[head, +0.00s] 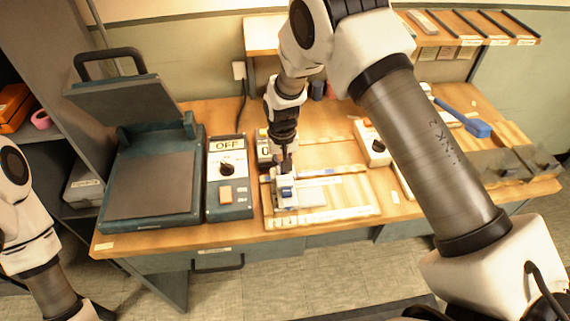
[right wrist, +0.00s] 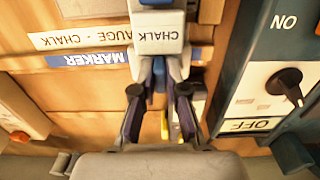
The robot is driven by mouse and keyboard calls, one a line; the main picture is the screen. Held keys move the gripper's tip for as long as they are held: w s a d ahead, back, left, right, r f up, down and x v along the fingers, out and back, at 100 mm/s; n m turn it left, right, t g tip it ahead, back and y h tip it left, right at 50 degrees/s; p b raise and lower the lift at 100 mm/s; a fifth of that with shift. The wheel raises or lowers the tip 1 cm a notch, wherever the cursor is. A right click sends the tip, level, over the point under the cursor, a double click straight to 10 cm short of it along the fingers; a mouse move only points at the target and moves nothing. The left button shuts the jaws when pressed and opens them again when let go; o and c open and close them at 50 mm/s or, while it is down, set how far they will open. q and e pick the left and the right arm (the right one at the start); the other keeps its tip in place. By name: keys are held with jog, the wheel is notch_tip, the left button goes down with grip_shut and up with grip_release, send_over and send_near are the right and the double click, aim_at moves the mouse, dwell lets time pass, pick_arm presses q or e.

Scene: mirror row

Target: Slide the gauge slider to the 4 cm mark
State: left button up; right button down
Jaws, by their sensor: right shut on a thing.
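The gauge (head: 350,205) is a pale board with a printed strip along its front edge, on the wooden bench. Its slider (head: 287,193), a white block with a blue patch, is near the board's left end. My right gripper (head: 286,166) is at the slider from above and behind. The fingers partly hide the grip. The scale marks are too small to read. My left arm shows at the left edge, its gripper out of frame.
Left of the gauge stands a control box (head: 228,178) with a knob and an OFF sign, then a green press with a raised lid (head: 125,105). Another knob box (head: 372,143) and a blue-handled tool (head: 463,118) are to the right. My right arm hides part of the bench.

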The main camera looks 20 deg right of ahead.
jog(key=shift+w, duration=0.15)
jog(key=c, duration=1.2)
grip_release()
jog(key=shift+w+f, duration=0.15)
notch_tip(320, 180, up, 12)
